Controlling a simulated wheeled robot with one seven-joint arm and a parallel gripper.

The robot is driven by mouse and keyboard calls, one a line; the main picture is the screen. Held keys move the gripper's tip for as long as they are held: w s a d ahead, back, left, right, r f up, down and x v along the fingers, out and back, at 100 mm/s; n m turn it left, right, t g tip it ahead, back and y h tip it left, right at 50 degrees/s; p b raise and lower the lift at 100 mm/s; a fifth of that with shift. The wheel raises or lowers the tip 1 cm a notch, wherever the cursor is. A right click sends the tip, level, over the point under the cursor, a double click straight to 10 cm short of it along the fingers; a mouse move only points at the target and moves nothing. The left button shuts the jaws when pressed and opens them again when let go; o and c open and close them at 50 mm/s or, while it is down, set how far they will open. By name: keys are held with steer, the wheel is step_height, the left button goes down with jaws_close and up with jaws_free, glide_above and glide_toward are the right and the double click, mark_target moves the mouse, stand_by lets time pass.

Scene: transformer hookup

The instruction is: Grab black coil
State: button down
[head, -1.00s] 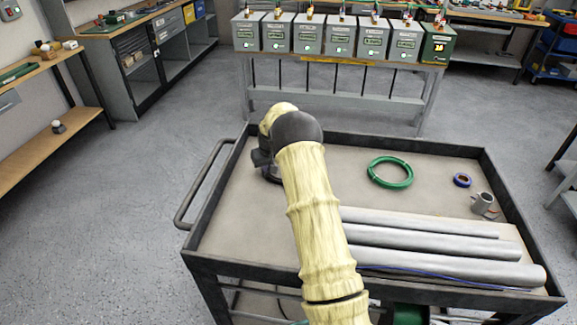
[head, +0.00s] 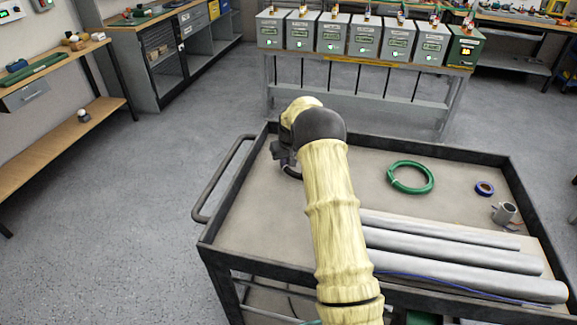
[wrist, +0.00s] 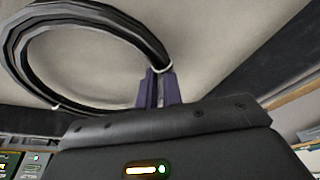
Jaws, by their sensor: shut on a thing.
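The black coil (wrist: 88,17) shows in the wrist view as a bundled loop with white ties, at the upper left. My gripper (wrist: 157,82) has its purple fingers shut on the coil's right side, close to a white tie. The pale cart surface lies behind the coil. In the head view my gripper (head: 287,165) is at the left end of the cart, mostly hidden behind my wrist. Only a small dark part of the coil (head: 292,173) shows below it there.
The cart (head: 245,185) has a raised dark rim. A bench with several transformer boxes (head: 366,38) stands behind, across open floor.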

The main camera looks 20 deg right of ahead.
step_height(320, 180, up, 9)
steer(key=shift+f, duration=0.2)
steer(key=shift+w, duration=0.1)
stand_by(0.5)
